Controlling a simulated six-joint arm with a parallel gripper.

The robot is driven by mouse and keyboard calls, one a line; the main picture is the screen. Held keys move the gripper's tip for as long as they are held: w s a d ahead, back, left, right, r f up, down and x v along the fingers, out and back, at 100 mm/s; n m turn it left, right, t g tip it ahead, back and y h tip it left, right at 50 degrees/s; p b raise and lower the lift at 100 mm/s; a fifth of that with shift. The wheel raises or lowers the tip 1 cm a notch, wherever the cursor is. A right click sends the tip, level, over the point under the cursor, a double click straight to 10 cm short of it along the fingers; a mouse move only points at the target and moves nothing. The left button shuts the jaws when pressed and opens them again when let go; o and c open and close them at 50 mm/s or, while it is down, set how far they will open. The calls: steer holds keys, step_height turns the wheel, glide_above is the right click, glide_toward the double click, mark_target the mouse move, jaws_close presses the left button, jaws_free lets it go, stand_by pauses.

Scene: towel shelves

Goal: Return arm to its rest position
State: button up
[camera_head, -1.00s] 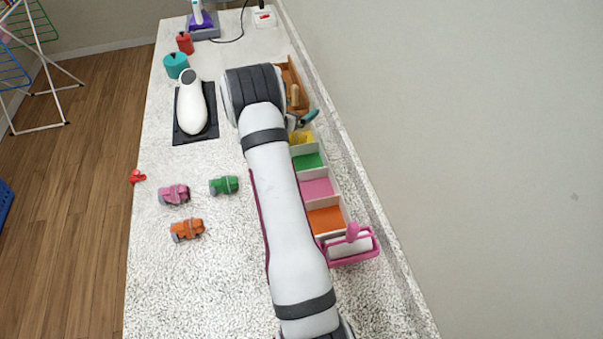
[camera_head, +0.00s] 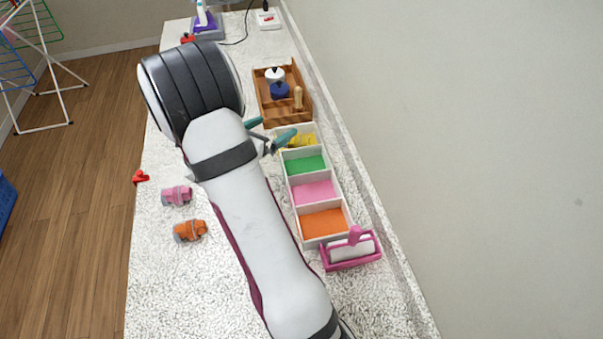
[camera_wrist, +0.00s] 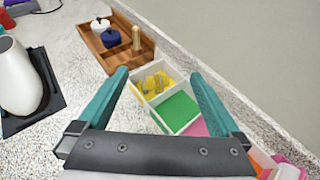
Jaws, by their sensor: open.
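My arm stretches up through the middle of the head view. My gripper (camera_head: 269,131) has two teal fingers and is over the far end of the compartment box (camera_head: 294,214), near its yellow compartment. In the wrist view, the fingers are spread apart with nothing between them, and my gripper (camera_wrist: 160,76) is above the box. A yellow bundle (camera_wrist: 153,84) with grey bands lies in the yellow compartment. The green (camera_head: 305,165), pink (camera_head: 315,192) and orange (camera_head: 322,222) compartments look empty.
A pink bundle (camera_head: 177,196) and an orange bundle (camera_head: 190,231) lie left of my arm, near a red piece (camera_head: 140,177). A wooden tray (camera_head: 262,112) stands behind the box and a pink-handled roller (camera_head: 352,250) at its near end. The wall runs along the right.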

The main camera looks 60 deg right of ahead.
steer(key=s+a+r+m+g+y, duration=0.4)
steer(key=s+a+r+m, duration=0.2)
steer(key=s+a+m, duration=0.5)
steer(key=s+a+m+t+y, duration=0.1)
steer(key=s+a+m+y, duration=0.1)
steer(key=a, duration=0.7)
steer(key=s+a+m+t+y, duration=0.1)
steer(key=s+a+m+y, duration=0.2)
steer(key=a+m+y, duration=0.2)
steer(key=s+a+m+y, duration=0.3)
steer(key=a+m, duration=0.3)
steer(key=a, duration=0.7)
steer(key=shift+a+t+y, duration=0.2)
steer(key=shift+t+y, duration=0.2)
steer(key=shift+y, duration=0.2)
